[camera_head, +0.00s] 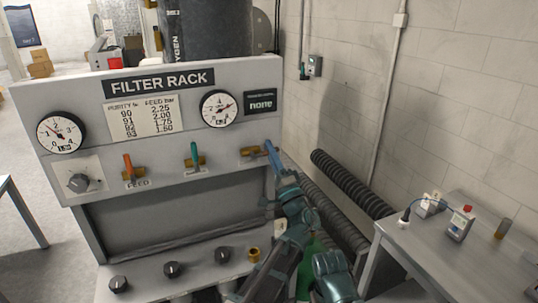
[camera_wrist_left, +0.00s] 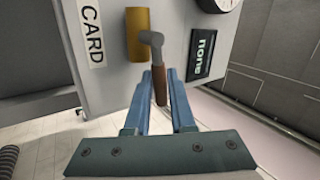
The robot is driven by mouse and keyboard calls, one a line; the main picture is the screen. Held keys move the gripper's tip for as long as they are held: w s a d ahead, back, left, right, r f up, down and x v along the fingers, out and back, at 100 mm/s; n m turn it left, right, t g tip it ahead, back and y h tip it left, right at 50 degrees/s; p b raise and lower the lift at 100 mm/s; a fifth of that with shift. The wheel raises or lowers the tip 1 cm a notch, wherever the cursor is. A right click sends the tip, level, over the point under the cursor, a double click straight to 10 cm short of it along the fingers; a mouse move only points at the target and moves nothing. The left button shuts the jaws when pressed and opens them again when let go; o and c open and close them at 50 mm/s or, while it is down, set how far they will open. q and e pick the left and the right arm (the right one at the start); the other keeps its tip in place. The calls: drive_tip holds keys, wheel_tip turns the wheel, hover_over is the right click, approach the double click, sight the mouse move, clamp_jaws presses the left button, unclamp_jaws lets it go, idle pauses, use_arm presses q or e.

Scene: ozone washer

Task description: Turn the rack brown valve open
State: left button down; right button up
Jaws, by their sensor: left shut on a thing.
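The brown valve sits at the right end of the filter rack's front panel (camera_head: 225,150), with a brass body (camera_head: 250,151). In the left wrist view its brass body (camera_wrist_left: 138,38) carries a grey lever ending in a brown handle (camera_wrist_left: 160,92). My left gripper (camera_head: 271,150) is at this valve, its blue fingers on either side of the brown handle, shut on it. The fingers cover part of the handle in the head view. My right gripper is not seen.
An orange-handled feed valve (camera_head: 128,167) and a green-handled valve (camera_head: 195,157) are left of the brown one. Two gauges (camera_head: 61,132) (camera_head: 218,108) are above. Black knobs (camera_head: 172,269) line the lower ledge. A grey side table (camera_head: 440,262) stands right, with black hoses (camera_head: 350,182) behind.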

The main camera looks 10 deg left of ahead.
use_arm(q)
drive_tip(key=shift+f+m+t+h+b, duration=0.2)
drive_tip(key=shift+m+t+h, duration=0.3)
drive_tip(key=shift+m, duration=0.2)
drive_tip(key=shift+f+m+t+h+b, duration=0.15)
drive_tip(key=shift+m+t+h, duration=0.3)
drive_tip(key=shift+m, duration=0.25)
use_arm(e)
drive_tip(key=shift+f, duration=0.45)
use_arm(q)
drive_tip(key=shift+f+m, duration=0.1)
drive_tip(key=shift+m, duration=0.2)
drive_tip(key=c, duration=0.8)
unclamp_jaws()
drive_tip(key=shift+o, duration=0.2)
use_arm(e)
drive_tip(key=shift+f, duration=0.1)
